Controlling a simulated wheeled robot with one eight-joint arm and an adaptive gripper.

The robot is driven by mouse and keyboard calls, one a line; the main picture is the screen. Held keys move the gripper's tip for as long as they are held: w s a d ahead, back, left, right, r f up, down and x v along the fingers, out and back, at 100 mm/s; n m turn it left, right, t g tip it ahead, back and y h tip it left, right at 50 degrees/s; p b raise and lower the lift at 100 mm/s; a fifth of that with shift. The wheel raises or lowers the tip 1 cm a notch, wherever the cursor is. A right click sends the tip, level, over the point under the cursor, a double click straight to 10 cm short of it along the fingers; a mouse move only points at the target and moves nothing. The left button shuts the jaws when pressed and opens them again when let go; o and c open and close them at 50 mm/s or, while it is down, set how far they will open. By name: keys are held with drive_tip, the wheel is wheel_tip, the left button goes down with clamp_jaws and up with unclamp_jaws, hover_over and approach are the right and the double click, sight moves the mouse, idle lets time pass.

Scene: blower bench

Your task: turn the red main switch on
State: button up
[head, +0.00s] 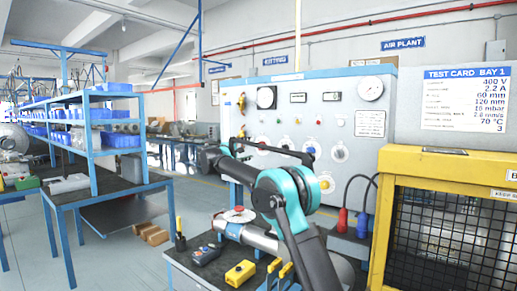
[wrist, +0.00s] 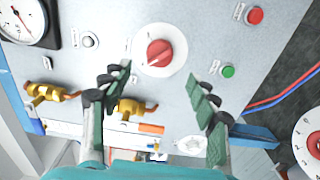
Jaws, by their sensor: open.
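The red main switch (wrist: 160,53) is a red rotary knob on a round white plate, on the light grey panel (wrist: 110,18). In the wrist view it lies just beyond my open fingertips, roughly midway between them. My gripper (wrist: 160,78) is open and empty, with one dark green finger on each side. I see a gap between the fingers and the knob, and no contact. In the head view my gripper (head: 215,156) is a small dark shape in front of the panel's left part. My arm covers part of the panel there, and I cannot tell the main switch apart.
In the wrist view, brass valves (wrist: 52,94) and a gauge (wrist: 25,20) sit left of the switch. A red button (wrist: 255,15) and green button (wrist: 228,71) sit to its right. A yellow mesh cage (head: 445,165) stands right of the panel in the head view.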

sight(259, 146)
drive_tip(key=x, duration=0.8)
drive_tip(key=c, duration=1.2)
